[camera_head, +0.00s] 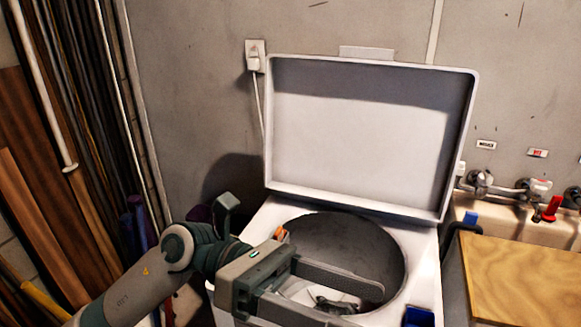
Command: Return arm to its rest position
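My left arm comes in from the lower left. Its gripper (366,305) is over the round opening of a white top-loading washing machine (262,222). The two fingers are spread apart, with no object clearly held between them. The near finger is partly cut off by the bottom edge. Pale and dark shapes show between and below the fingers, too unclear to name. The machine's lid (365,130) stands open, tilted up against the wall. My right gripper is not in view.
A wooden board (525,280) lies right of the machine, in front of a sink with taps (535,188). Planks and pipes (60,150) lean at the left. A blue object (418,316) is at the machine's front right. A plug (255,58) is on the wall.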

